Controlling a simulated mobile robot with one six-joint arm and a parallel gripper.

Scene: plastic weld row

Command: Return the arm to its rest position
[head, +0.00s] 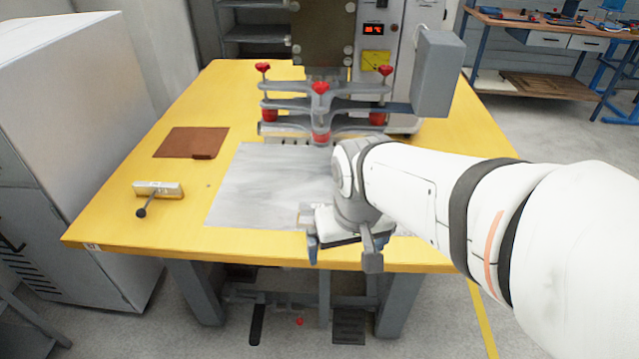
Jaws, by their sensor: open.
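My arm reaches in from the right, and my gripper (342,256) is at the front edge of the yellow table (130,225). Its two fingers are spread apart and point down, with nothing seen between them. The gripper and wrist cover part of the metal plate (262,185) on the table. A small light-coloured block (306,215) shows just behind the gripper; I cannot tell whether it is part of the gripper.
A welding press (323,105) with red knobs stands at the back of the table. A brown sheet (190,142) and a metal block with a black-knobbed lever (158,189) lie at left. A white cabinet (70,100) stands left; a workbench (540,35) is far right.

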